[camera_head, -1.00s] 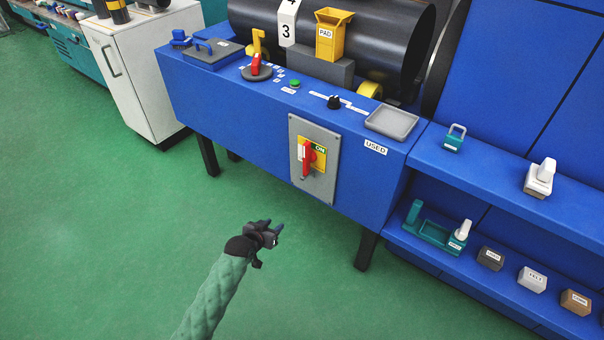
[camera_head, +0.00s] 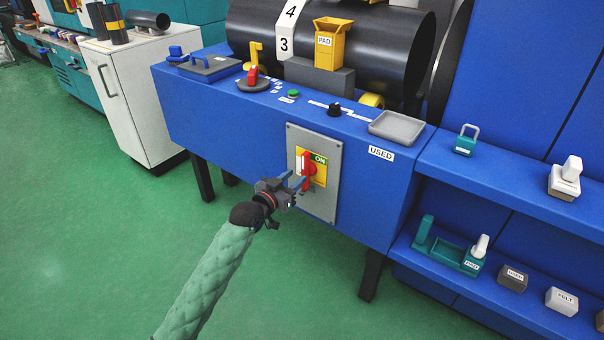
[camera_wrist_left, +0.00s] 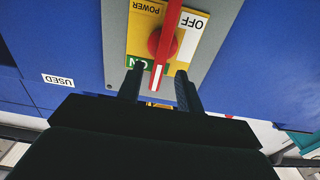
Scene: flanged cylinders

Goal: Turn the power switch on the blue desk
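The power switch is a red handle (camera_head: 305,166) on a yellow plate (camera_head: 321,171), set in a grey panel (camera_head: 318,205) on the blue desk's front (camera_head: 235,137). The handle stands about upright in the head view. A green ON label (camera_head: 319,159) is at the plate's upper right. My left gripper (camera_head: 294,181) is open in front of the panel, at the handle. In the upside-down left wrist view, the red handle (camera_wrist_left: 165,42) runs down between the two fingers (camera_wrist_left: 159,88), overlapping the ON label; OFF (camera_wrist_left: 191,22) is to its right. Contact cannot be told. My right gripper is out of view.
On the desk top are a black knob (camera_head: 334,109), a green button (camera_head: 293,94), a grey tray (camera_head: 397,126) and a yellow PAD holder (camera_head: 331,44). Blue shelves (camera_head: 480,182) stand at the right. The green floor (camera_head: 75,250) in front is clear.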

